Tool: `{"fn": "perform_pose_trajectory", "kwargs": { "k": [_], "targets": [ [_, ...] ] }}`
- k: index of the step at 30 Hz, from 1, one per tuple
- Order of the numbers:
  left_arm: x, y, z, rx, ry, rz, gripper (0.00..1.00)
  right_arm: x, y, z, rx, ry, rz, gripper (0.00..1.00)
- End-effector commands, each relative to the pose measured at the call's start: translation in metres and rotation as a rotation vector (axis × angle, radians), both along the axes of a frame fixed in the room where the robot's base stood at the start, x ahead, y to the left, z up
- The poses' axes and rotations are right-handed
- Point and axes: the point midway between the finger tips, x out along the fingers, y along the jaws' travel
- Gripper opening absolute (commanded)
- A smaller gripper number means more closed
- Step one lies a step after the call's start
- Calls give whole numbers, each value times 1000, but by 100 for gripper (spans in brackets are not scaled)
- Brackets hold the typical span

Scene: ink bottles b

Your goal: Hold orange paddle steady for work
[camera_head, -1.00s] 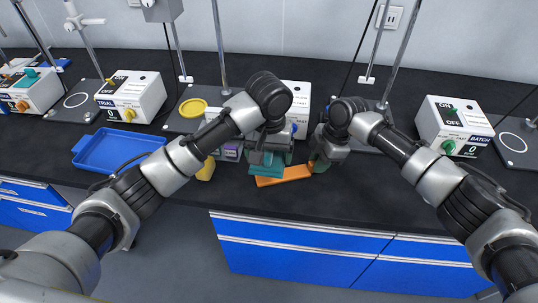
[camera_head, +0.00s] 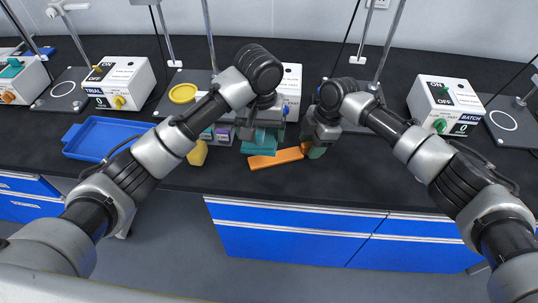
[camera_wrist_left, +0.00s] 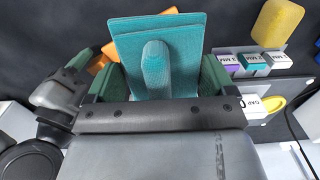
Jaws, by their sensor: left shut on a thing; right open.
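The orange paddle (camera_head: 277,159) lies on the black bench near its front edge, with its right end at my right gripper. My right gripper (camera_head: 315,146) is open, low beside that end; whether its fingers straddle the handle cannot be told. My left gripper (camera_head: 262,134) is shut on the handle of a teal paddle (camera_head: 258,148), just behind the orange paddle's left part. In the left wrist view the teal paddle (camera_wrist_left: 158,50) sits between the green fingers and hides most of the orange paddle (camera_wrist_left: 101,64).
A yellow sponge-like block (camera_head: 198,153) and small labelled boxes (camera_head: 222,134) stand left of the teal paddle. A blue tray (camera_head: 75,152) lies further left. White control boxes (camera_head: 127,77) and metal stands line the back. Bare bench lies right of my right gripper.

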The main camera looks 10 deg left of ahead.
Motion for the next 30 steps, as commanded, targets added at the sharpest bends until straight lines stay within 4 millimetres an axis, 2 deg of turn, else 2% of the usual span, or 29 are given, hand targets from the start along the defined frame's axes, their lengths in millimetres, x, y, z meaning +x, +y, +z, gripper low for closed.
{"fn": "perform_pose_trajectory", "kwargs": {
  "k": [4,7,21,30],
  "targets": [
    [0,0,0,0,0,0,61,1,-1,3,2,-1,-1,51],
    [0,0,0,0,0,0,61,2,-3,12,1,-2,-1,51],
    [0,0,0,0,0,0,61,13,-28,99,1,-2,-1,51],
    [0,0,7,0,0,0,61,14,-33,124,0,0,0,51]
  ]
}}
